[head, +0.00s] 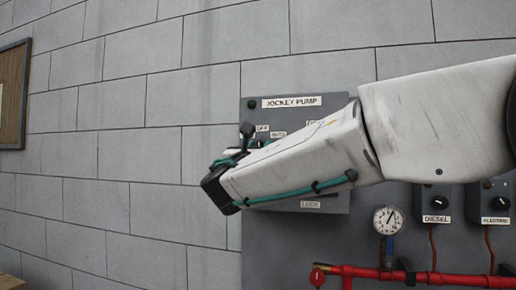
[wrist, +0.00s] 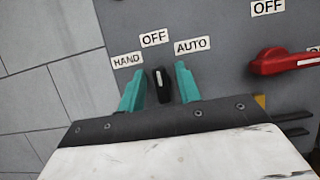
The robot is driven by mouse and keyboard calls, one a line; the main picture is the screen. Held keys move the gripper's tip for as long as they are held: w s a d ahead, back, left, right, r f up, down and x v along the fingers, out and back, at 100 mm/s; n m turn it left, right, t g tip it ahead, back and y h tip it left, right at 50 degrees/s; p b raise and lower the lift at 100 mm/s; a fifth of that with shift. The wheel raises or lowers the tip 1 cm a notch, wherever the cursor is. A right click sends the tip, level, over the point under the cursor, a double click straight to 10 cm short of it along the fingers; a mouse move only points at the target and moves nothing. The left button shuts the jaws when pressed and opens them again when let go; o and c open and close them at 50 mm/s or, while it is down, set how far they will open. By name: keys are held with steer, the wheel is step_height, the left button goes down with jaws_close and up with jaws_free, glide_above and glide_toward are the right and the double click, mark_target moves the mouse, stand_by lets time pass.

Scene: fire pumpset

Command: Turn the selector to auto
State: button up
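The selector (wrist: 158,82) is a small black knob with a white pointer line, seen in the wrist view. The line points up, towards the OFF label (wrist: 154,38). The HAND label (wrist: 127,60) is to its left and the AUTO label (wrist: 192,46) to its right. My gripper (wrist: 160,70) has two teal fingers, one on each side of the knob, with a visible gap to each. It is open and holds nothing. In the head view my arm hides the selector and most of the gripper in front of the grey JOCKEY PUMP panel (head: 340,100).
A red handle (wrist: 285,61) with its own OFF label is right of the selector. Below the panel, the head view shows a pressure gauge (head: 388,220), DIESEL box (head: 435,202) and red pipe (head: 440,277). The block wall (head: 110,160) left of the panel is clear.

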jaws_close()
steer(key=shift+m, duration=0.4)
steer(key=shift+d+f+m+g+h, duration=0.1)
steer(key=shift+m+g+h, duration=0.7)
steer(key=shift+m, duration=1.15)
steer(key=shift+f+m+g+h, duration=0.1)
steer(key=shift+m+g+h, duration=0.65)
steer(key=shift+m, duration=1.25)
steer(key=shift+d+m+g+h, duration=0.1)
steer(key=shift+m+g+h, duration=0.7)
steer(key=shift+m, duration=1.15)
steer(key=shift+o, duration=0.8)
jaws_free()
